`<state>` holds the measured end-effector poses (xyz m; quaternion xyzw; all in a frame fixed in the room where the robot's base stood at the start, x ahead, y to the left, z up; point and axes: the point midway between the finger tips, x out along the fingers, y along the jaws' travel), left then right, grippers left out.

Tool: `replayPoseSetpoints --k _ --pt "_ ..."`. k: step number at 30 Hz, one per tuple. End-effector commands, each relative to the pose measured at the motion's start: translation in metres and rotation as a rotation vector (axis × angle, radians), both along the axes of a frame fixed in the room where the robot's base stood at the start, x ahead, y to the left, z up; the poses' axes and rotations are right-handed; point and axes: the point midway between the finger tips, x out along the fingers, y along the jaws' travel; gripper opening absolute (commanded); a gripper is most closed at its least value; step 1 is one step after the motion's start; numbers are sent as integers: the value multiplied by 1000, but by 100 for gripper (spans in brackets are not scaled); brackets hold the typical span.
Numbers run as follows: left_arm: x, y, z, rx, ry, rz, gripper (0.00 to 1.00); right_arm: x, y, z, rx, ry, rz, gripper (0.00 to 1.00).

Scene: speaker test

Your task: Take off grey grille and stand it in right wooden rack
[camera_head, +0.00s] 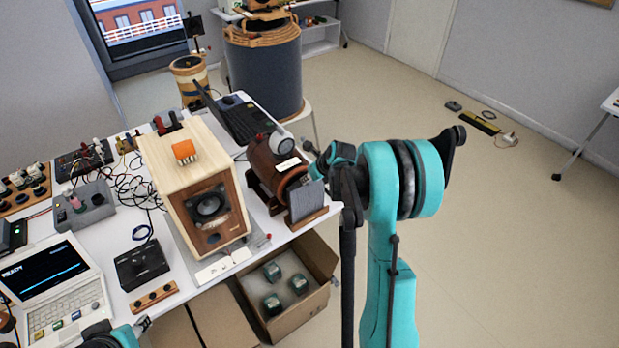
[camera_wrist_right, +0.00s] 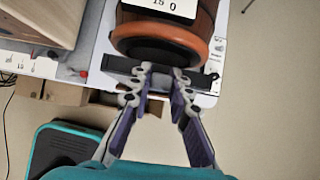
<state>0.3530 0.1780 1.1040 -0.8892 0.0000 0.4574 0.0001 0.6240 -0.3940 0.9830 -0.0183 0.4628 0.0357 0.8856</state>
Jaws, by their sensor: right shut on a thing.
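The grey grille (camera_head: 306,201) stands upright in the right wooden rack (camera_head: 309,221), at the table's right edge. My right gripper (camera_head: 313,174) is at the grille's top edge. In the right wrist view, my right gripper (camera_wrist_right: 162,76) is shut on the grille, seen as a thin dark bar (camera_wrist_right: 203,79). The wooden speaker (camera_head: 190,190) shows its bare front with a dark round cone. Part of my left gripper (camera_head: 141,325) shows at the bottom left; its jaws are too small to read.
An orange block (camera_head: 184,151) sits on the speaker. An open cardboard box (camera_head: 315,258) is below the table edge. Cables and electronics fill the left. Open floor lies right.

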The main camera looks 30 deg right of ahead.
Motion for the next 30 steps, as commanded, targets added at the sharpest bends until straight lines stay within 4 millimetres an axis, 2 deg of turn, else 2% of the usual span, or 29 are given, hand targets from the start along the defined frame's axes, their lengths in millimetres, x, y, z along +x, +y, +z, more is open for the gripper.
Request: replayPoseSetpoints --k 1,2,4,5,13,17,30 --pt "0 0 -1 0 0 0 40 0 0 -1 0 0 0 0" --pt "0 0 -1 0 0 0 40 0 0 -1 0 0 0 21" --pt "0 0 -1 0 0 0 40 0 0 -1 0 0 0 39" --pt "0 0 -1 0 0 0 40 0 0 -1 0 0 0 42" --pt "0 0 -1 0 0 0 40 0 0 -1 0 0 0 42" --pt "0 0 -1 0 0 0 40 -5 -1 6 1 0 -1 42" --pt "0 0 -1 0 0 0 40 -53 -4 75 0 1 -1 42"
